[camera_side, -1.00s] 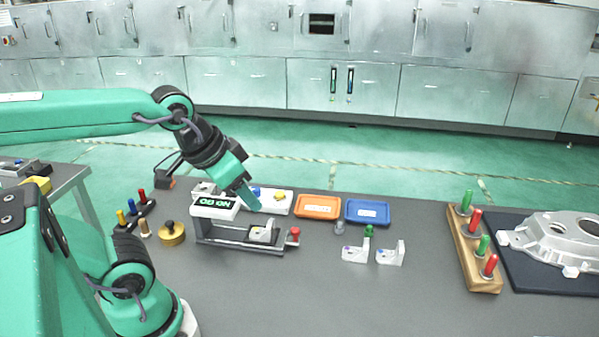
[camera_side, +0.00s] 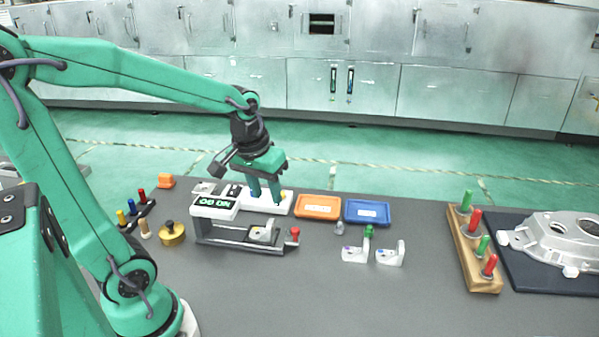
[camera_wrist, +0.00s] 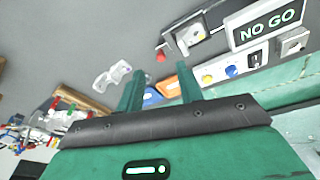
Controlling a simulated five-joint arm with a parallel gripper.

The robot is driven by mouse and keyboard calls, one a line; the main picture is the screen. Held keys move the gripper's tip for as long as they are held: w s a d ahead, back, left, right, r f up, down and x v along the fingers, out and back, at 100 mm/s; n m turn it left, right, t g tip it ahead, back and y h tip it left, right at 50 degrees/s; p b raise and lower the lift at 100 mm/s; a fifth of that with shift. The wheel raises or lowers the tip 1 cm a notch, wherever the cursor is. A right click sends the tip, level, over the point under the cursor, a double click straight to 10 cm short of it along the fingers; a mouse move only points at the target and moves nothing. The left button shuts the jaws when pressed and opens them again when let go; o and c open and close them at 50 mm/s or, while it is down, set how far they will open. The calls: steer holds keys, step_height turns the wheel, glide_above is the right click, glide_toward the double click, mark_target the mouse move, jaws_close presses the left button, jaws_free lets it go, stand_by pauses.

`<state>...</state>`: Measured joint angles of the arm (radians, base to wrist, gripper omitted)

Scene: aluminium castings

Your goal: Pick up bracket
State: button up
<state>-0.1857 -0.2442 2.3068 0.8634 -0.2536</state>
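One light grey L-shaped bracket (camera_side: 263,234) sits in a dark gauge fixture (camera_side: 240,245) with a red knob (camera_side: 295,233). The wrist view shows this bracket (camera_wrist: 190,37) too. Two more brackets, a left one (camera_side: 354,252) and a right one (camera_side: 391,255), stand on the grey table to the right of the fixture. They show in the wrist view near a pale pair of shapes (camera_wrist: 110,77). My gripper (camera_side: 267,200) is open and empty, fingers pointing down behind the fixture, apart from every bracket. The fingers also show spread in the wrist view (camera_wrist: 160,88).
A display (camera_wrist: 270,21) reads NO GO. A white button box (camera_side: 281,206) is under my fingers. Orange (camera_side: 318,207) and blue (camera_side: 367,212) trays lie to its right. A wooden rack (camera_side: 474,252) and large casting (camera_side: 560,240) stand far right. The front table is clear.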

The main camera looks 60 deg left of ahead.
mark_target(270, 223)
steer(key=w+a+f+n, duration=0.1)
steer(key=f, duration=0.1)
steer(key=w+a+f+n+g, duration=0.1)
steer(key=a+f, duration=0.1)
steer(key=w+a+f+n+g, duration=0.1)
steer(key=a+f, duration=0.1)
steer(key=f, duration=0.1)
steer(key=shift+w+a+f+n, duration=0.1)
steer(key=shift+w+n, duration=0.05)
steer(key=shift+n, duration=0.15)
steer(key=shift+w+a+f, duration=0.15)
steer(key=shift+a+f, duration=0.2)
steer(key=shift+f, duration=0.2)
steer(key=shift+f, duration=0.1)
steer(key=shift+f, duration=1.2)
steer(key=shift+f, duration=0.1)
steer(key=shift+f, duration=2.5)
